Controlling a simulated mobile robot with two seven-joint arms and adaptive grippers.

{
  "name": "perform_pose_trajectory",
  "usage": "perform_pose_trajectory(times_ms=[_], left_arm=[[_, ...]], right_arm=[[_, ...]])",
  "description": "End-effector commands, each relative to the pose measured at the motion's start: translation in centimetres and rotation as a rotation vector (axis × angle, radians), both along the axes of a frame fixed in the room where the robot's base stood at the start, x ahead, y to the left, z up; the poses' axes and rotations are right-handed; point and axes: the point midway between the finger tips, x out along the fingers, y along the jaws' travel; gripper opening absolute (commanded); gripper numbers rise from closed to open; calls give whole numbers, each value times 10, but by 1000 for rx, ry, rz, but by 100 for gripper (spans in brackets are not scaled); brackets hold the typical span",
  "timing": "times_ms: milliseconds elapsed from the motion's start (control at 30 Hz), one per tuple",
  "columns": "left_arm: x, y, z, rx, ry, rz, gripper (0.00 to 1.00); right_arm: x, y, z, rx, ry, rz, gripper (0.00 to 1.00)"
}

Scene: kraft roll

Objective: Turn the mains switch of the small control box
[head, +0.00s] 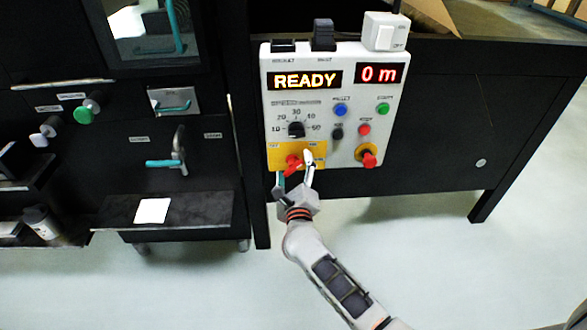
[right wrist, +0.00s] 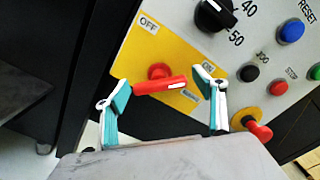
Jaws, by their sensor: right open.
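The small control box (head: 328,105) is a light grey panel whose displays read READY and 0 m. Its mains switch (head: 292,163) is a red lever on a yellow plate at the lower left. My right gripper (head: 294,168) is open at the switch. In the right wrist view its fingers (right wrist: 163,88) stand on either side of the lever, with a gap at the left; contact at the right finger is unclear. My left gripper is not in view.
A red knob (head: 367,156) on a yellow disc sits right of the switch. A black dial (head: 296,129) and several coloured buttons are above. A black cabinet (head: 125,110) with handles stands left. A black table (head: 440,100) stands behind the box. The floor below is clear.

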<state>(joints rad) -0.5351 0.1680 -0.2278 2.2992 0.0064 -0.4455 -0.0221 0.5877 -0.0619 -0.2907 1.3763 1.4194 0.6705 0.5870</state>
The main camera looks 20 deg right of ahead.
Motion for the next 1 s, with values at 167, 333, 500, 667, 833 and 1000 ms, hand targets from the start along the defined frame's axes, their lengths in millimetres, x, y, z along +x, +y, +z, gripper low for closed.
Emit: perform_pose_trajectory(times_ms=[167, 333, 500, 667, 833, 1000], left_arm=[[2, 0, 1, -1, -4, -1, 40], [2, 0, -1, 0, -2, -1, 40], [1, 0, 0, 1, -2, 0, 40], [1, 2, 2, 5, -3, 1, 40], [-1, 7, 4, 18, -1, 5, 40], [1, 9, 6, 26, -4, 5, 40]], right_arm=[[0, 0, 0, 0, -1, 1, 67], [0, 0, 0, -1, 0, 1, 30], [0, 0, 1, -3, 0, 1, 30], [0, 0, 3, -29, 6, 1, 30], [1, 0, 6, -104, 25, 1, 30], [1, 1, 9, -229, 59, 2, 30]])
